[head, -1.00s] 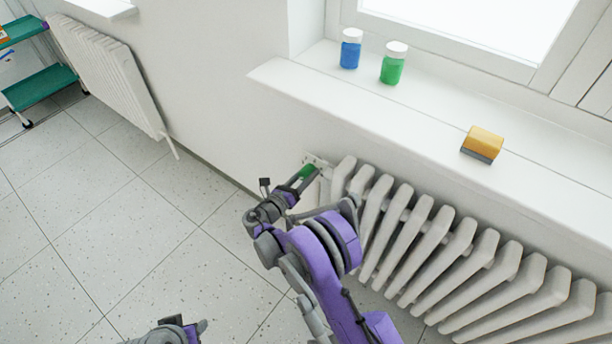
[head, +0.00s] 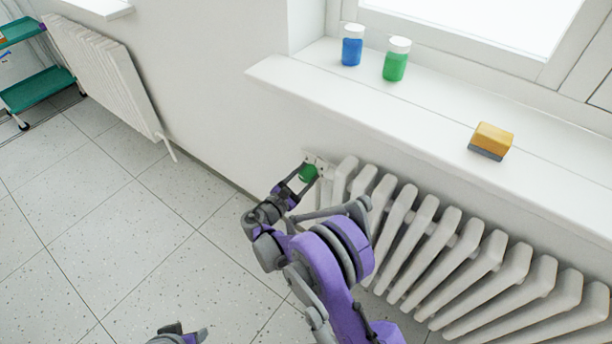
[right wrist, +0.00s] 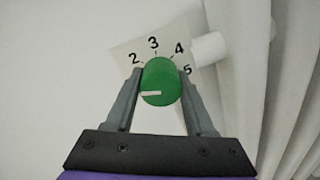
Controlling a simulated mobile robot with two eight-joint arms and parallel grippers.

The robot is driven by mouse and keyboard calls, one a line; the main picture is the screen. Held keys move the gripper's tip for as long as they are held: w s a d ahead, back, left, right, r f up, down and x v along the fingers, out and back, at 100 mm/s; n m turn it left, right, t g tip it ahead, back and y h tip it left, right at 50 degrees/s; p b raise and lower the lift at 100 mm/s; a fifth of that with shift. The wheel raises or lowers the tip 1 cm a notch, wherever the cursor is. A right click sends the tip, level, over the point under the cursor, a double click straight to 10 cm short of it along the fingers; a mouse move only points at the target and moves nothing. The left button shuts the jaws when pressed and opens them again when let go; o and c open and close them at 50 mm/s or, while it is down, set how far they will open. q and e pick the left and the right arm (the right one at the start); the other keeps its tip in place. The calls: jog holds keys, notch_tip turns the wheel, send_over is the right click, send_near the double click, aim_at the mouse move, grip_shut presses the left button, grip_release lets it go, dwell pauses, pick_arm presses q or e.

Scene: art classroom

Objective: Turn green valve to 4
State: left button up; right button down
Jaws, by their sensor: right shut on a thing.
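The green valve (head: 308,173) is a round knob at the near left end of the radiator, under the window sill. In the right wrist view the green valve (right wrist: 160,82) has a white mark pointing left, below the 2. A white dial plate (right wrist: 128,52) behind it shows 2, 3, 4 and 5; the left finger covers part of it. My right gripper (head: 299,183) is shut on the valve, with one finger on each side (right wrist: 160,88). My left gripper (head: 182,334) is only partly in view at the bottom edge; its jaws cannot be made out.
The white radiator (head: 450,245) runs right from the valve, close to my right arm. The sill (head: 420,115) above holds a blue jar (head: 352,50), a green jar (head: 396,64) and a yellow sponge-like block (head: 492,140). Floor at left is clear up to a green cart (head: 38,88).

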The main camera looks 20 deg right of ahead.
jog(key=m, duration=1.8)
jog(key=shift+m+t, duration=0.3)
jog(key=shift+m, duration=0.1)
jog(key=m, duration=0.3)
jog(key=shift+r, duration=0.1)
jog(key=shift+m, duration=2)
jog(key=shift+c, duration=1.3)
grip_release()
jog(key=shift+s, duration=0.1)
